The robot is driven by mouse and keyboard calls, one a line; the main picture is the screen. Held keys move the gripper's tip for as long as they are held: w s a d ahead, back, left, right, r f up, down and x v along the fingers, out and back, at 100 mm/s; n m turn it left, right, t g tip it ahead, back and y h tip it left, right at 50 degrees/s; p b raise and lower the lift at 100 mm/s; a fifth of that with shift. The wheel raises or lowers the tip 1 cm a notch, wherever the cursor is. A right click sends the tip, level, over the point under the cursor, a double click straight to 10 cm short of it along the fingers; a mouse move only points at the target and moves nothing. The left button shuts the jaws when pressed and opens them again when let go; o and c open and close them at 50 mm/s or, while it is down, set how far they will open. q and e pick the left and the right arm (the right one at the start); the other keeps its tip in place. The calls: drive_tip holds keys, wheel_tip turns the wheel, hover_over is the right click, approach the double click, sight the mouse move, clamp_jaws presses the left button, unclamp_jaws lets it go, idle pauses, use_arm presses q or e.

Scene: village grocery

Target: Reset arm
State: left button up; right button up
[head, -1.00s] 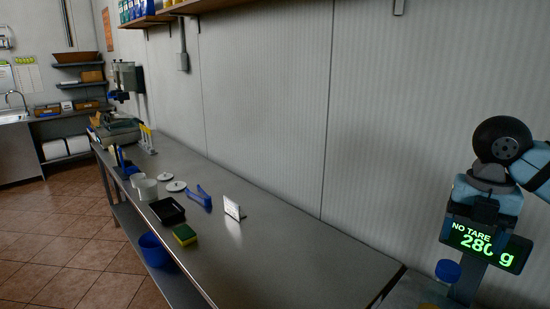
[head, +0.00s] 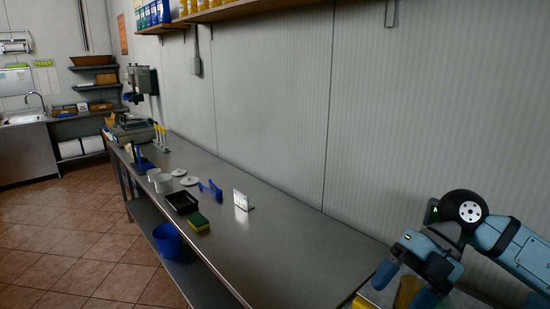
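My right arm comes in from the right edge in the head view. Its gripper (head: 404,284) points down at the lower right, over the far right end of the counter area. Its two blue fingers stand apart, with a yellow thing (head: 406,293) visible in the gap between or behind them; I cannot tell whether they touch it. The fingertips are close to the bottom edge of the picture. My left gripper is not in view.
A long steel counter (head: 285,250) runs along the wall, its near right part clear. On it stand a black tray (head: 181,202), a sponge (head: 197,222), blue tongs (head: 210,190) and a white card (head: 242,200). A blue bucket (head: 167,240) sits below.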

drive_tip(key=a+f+m+t+y+p, duration=0.2)
drive_tip(key=a+f+m+t+y, duration=0.1)
drive_tip(key=a+m+t+y, duration=0.9)
drive_tip(key=s+d+f+m+t+h+p, duration=0.1)
drive_tip(key=d+f+m+t+h, duration=0.3)
drive_tip(key=f+m+h, duration=0.3)
drive_tip(key=s+d+f+m+t+h+p, duration=0.1)
drive_tip(key=d+f+m+t+h, duration=0.4)
drive_tip(key=f+m, duration=0.4)
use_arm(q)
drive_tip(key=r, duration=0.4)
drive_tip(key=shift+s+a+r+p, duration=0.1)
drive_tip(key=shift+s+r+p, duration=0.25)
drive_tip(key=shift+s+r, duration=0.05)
use_arm(e)
drive_tip(key=s+f+m+g+h, duration=0.1)
drive_tip(key=s+f+g+h, duration=0.4)
drive_tip(key=s+f, duration=0.7)
wheel_tip(320, 180, down, 3)
drive_tip(key=shift+s+d+r+m+g, duration=0.25)
drive_tip(key=shift+m+g, duration=0.15)
drive_tip(key=shift+g, duration=0.6)
